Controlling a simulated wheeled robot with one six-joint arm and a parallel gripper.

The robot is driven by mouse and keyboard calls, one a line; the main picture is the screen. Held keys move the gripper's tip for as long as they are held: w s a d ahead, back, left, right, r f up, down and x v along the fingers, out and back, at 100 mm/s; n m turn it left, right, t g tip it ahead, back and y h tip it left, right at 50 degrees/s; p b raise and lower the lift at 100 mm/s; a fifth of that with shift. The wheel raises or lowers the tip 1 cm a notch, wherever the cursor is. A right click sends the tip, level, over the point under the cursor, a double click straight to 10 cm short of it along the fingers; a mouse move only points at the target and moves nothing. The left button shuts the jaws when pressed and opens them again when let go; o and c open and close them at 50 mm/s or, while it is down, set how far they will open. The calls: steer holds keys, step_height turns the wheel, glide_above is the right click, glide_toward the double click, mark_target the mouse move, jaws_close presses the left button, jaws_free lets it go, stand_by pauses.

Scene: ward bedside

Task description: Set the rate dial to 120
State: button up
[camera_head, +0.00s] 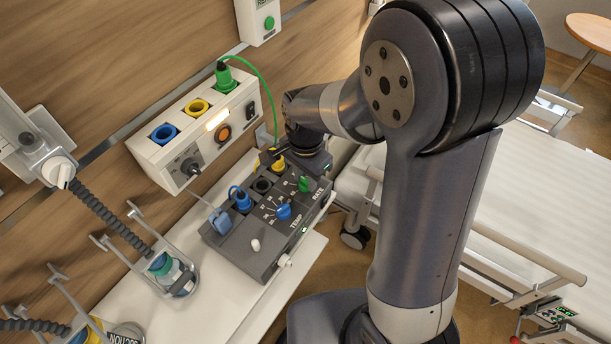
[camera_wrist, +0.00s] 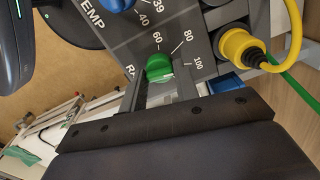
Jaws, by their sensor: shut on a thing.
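The green rate dial (camera_wrist: 159,68) sits on the dark control panel (camera_wrist: 130,45), and also shows in the head view (camera_head: 304,184). In the wrist view, the marks 60, 80 and 100 show around it; no 120 mark is visible. My gripper (camera_wrist: 161,76) is shut on the green dial, with one finger on each side of it. The fingers and the gripper body cover the panel below the dial. I cannot clearly read which mark the dial points to.
A blue TEMP dial (camera_head: 284,212) is close beside the green one. A yellow plug (camera_wrist: 237,47) with its cable stands on the other side. A wall unit (camera_head: 170,160) with sockets is behind, and a bed (camera_head: 540,200) is at right.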

mark_target(305, 180)
steer(key=m, duration=0.5)
steer(key=shift+m+b, duration=0.3)
steer(key=m, duration=0.5)
steer(key=shift+m, duration=0.3)
steer(key=o, duration=1)
steer(key=shift+c, duration=0.2)
step_height(305, 180, up, 11)
steer(key=shift+b, duration=0.35)
steer(key=shift+f, duration=0.2)
